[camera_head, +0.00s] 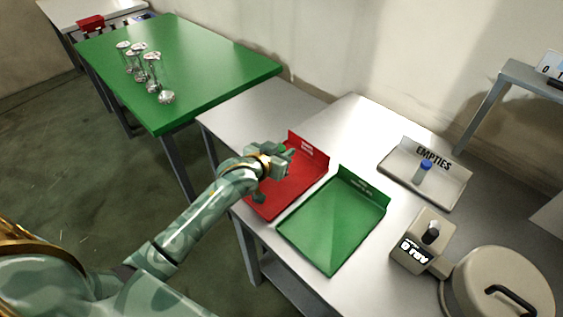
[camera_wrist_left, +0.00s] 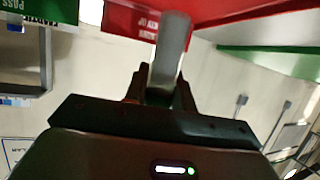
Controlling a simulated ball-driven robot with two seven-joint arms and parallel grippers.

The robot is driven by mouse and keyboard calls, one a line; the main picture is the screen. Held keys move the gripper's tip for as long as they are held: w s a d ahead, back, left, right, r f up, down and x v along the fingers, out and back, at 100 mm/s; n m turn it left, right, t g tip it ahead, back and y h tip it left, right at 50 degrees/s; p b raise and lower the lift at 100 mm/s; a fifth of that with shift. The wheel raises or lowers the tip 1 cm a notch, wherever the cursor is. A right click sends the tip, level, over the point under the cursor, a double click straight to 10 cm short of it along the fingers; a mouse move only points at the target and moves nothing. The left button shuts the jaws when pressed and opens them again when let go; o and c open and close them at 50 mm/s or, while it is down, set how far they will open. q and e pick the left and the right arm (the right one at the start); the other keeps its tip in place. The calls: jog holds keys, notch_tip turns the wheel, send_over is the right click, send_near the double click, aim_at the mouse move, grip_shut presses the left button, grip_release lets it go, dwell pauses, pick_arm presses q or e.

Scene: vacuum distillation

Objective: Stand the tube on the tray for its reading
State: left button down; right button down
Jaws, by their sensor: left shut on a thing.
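My left gripper (camera_head: 284,160) is over the red tray (camera_head: 287,200) and shut on a tube. In the left wrist view the tube (camera_wrist_left: 172,48) is a pale, greyish translucent cylinder between the dark fingers (camera_wrist_left: 160,92), its far end in front of the red tray (camera_wrist_left: 220,12). In the head view the gripper mostly hides it. I cannot tell whether it touches the tray. The green tray (camera_head: 335,225) lies beside the red one, empty. Another tube with a blue cap (camera_head: 425,167) stands in the white EMPTIES tray (camera_head: 449,190). My right gripper is not in view.
A beige device with a display (camera_head: 415,252) and a round beige pot with a black handle (camera_head: 500,290) stand at the right. A grey raised shelf (camera_head: 520,75) is behind. Several glass vessels (camera_head: 152,72) stand on the green table (camera_head: 210,75). The white table (camera_head: 345,115) is clear behind the trays.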

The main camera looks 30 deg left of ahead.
pick_arm(q)
jog(key=f, duration=0.1)
jog(key=f+b, duration=0.1)
jog(key=f, duration=0.2)
jog(key=shift+w+a+f+b, duration=0.1)
jog(key=shift+w+a+b, duration=0.2)
jog(key=shift+b, duration=0.1)
jog(key=shift+s, duration=0.1)
jog(key=c, duration=1.2)
grip_release()
jog(key=shift+o, duration=0.2)
